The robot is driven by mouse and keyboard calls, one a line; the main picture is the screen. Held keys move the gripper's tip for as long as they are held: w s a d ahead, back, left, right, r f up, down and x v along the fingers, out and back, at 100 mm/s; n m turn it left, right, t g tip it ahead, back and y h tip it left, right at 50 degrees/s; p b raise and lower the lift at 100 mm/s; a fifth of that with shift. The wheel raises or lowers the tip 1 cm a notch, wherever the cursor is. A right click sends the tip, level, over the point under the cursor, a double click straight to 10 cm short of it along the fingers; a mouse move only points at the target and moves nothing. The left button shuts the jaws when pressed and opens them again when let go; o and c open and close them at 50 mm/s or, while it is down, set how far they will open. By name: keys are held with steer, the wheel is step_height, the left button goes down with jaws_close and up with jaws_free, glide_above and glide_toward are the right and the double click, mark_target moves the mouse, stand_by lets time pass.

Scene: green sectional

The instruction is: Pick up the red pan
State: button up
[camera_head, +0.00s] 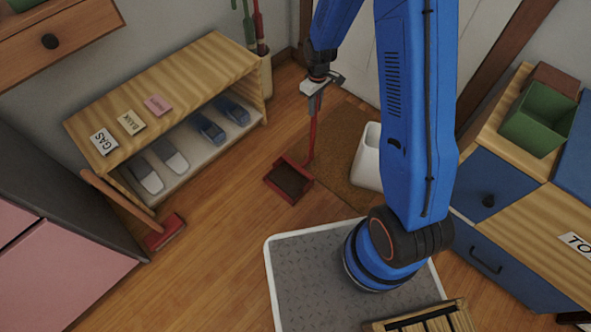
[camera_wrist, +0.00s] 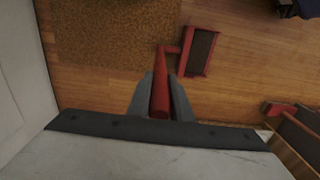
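The red pan (camera_head: 289,181) is a dustpan with a long upright red handle. In the head view its scoop is at the floor by the mat's edge, and whether it touches the floor is unclear. In the wrist view the scoop (camera_wrist: 198,52) shows beyond the fingers. My gripper (camera_head: 316,88) is at the upper part of the handle. In the wrist view my gripper's fingers (camera_wrist: 161,92) lie close on both sides of the handle and appear shut on it.
A brown mat (camera_head: 345,125) and a white bin (camera_head: 367,158) are right of the pan. A wooden shelf (camera_head: 190,75) with shoes stands left, with a red-headed broom (camera_head: 166,232) leaning on it. Wooden floor is clear between shelf and pan. Blue drawers (camera_head: 490,190) stand at right.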

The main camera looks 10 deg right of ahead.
jaws_close()
step_height(320, 180, up, 10)
stand_by(0.6)
stand_by(0.5)
